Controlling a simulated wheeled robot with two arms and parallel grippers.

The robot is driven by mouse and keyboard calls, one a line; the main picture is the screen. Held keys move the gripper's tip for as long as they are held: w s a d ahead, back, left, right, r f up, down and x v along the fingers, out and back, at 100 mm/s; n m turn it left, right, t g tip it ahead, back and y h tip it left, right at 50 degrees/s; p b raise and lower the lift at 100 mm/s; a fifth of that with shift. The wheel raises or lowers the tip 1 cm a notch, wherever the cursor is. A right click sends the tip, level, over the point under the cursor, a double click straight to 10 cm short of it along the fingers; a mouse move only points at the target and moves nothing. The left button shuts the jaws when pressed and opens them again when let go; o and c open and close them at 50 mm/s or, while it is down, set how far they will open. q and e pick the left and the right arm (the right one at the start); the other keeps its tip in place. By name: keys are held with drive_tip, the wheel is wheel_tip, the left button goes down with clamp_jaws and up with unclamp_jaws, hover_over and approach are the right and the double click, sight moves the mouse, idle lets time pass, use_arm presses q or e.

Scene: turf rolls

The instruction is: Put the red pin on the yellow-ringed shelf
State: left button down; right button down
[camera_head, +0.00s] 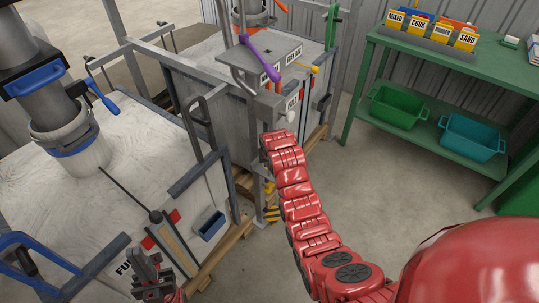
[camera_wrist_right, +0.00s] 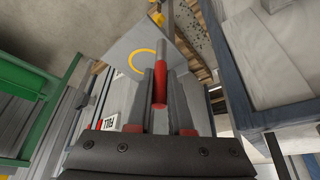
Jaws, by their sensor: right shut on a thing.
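The red pin (camera_wrist_right: 160,84) stands upright in the picture between the two grey fingers of my right gripper (camera_wrist_right: 161,100), which is shut on it. Beyond it is a flat grey shelf (camera_wrist_right: 122,53) with a yellow ring (camera_wrist_right: 134,60). The pin's upper end overlaps the ring's right side in this view; I cannot tell whether it touches the shelf. In the head view my red right arm reaches to the rear frame, and its gripper and the pin are hidden there. My left gripper (camera_head: 154,279) is low at the front, by the near bag; its jaw opening is unclear.
A near white bag (camera_head: 85,200) and a rear one stand in grey metal frames. A small labelled plate (camera_head: 268,52) with a purple handle (camera_head: 259,58) is at the rear frame. A green bench (camera_head: 445,63) with green and teal bins stands right. Open floor lies between.

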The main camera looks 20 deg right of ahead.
drive_tip(key=w+d, duration=0.2)
drive_tip(key=w, duration=0.4)
drive_tip(key=shift+w+f+p, duration=0.15)
drive_tip(key=shift+f+p, duration=0.15)
drive_tip(key=shift+f, duration=0.05)
drive_tip(key=shift+f, duration=0.1)
drive_tip(key=shift+f, duration=1.65)
